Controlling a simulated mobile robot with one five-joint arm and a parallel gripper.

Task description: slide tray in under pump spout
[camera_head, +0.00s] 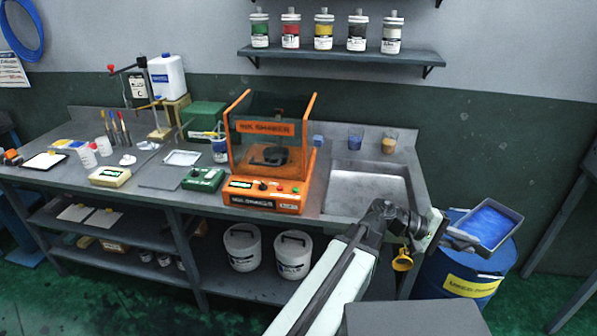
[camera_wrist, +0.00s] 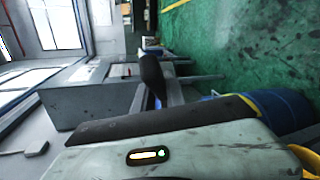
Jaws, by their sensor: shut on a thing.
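A grey-rimmed tray with a bright blue inside (camera_head: 490,226) is at the right in the head view, above a blue drum. My gripper (camera_head: 458,240) is shut on the tray's left edge, and the tray looks slightly tilted. In the wrist view the fingers and the tray cannot be made out clearly. A pump-like stand with a red handle (camera_head: 128,68) is at the back left of the bench, beside a white jug (camera_head: 167,76). I cannot tell for sure which part is the spout. Another shallow pale tray (camera_head: 182,158) lies on the bench.
The blue drum (camera_head: 462,283) stands right of the bench; it shows in the wrist view too (camera_wrist: 285,108). An orange shaker (camera_head: 262,190) and a sink (camera_head: 367,188) fill the bench's right half. Cups and brushes crowd its left. Green floor is free at the right.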

